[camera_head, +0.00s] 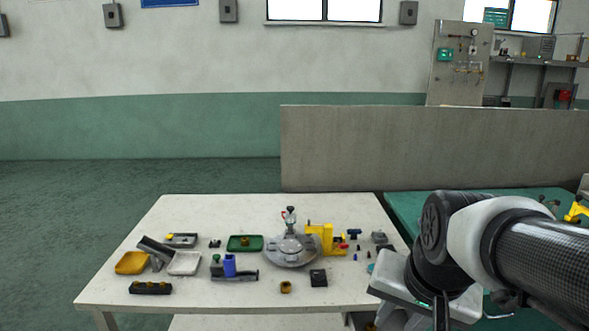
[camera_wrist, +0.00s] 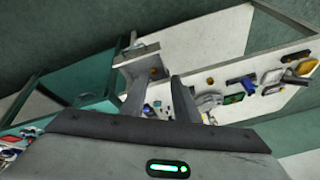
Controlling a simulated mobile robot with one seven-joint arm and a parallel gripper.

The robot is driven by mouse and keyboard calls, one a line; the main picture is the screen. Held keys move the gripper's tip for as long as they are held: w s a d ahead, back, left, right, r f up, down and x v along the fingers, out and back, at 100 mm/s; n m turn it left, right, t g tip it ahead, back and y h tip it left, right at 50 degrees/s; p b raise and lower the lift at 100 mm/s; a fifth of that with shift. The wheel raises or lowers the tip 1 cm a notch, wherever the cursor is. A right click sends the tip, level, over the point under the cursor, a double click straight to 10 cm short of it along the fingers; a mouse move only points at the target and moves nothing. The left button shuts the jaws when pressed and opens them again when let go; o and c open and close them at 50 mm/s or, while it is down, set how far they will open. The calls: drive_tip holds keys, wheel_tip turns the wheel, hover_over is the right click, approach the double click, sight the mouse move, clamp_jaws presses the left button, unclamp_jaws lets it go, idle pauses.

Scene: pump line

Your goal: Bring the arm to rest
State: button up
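My gripper (camera_wrist: 156,88) shows in the wrist view with its two grey fingers apart. I see nothing held between them; the worktable and small parts show through the gap. In the head view my arm reaches in from the right, and its end hangs low at the table's front right corner. The fingertips cannot be made out there. A grey block with a brass-coloured piece (camera_wrist: 155,73) shows just past the fingers in the wrist view; I cannot tell its distance.
The white worktable (camera_head: 200,212) holds a round grey fixture (camera_head: 290,262), a yellow stand (camera_head: 327,240), a green tray (camera_head: 233,244), a yellow tray (camera_head: 132,263) and several small parts. A low grey partition (camera_head: 430,150) stands behind, with a green surface (camera_head: 405,207) at right. Floor at left is clear.

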drive_tip(key=s+a+r+n+t, duration=0.1)
drive_tip(key=s+a+r+n, duration=0.1)
drive_tip(key=s+r+n, duration=0.3)
wheel_tip(320, 180, up, 12)
drive_tip(key=p, duration=1.3)
drive_tip(key=shift+p, duration=0.4)
drive_tip(key=shift+s+a, duration=0.1)
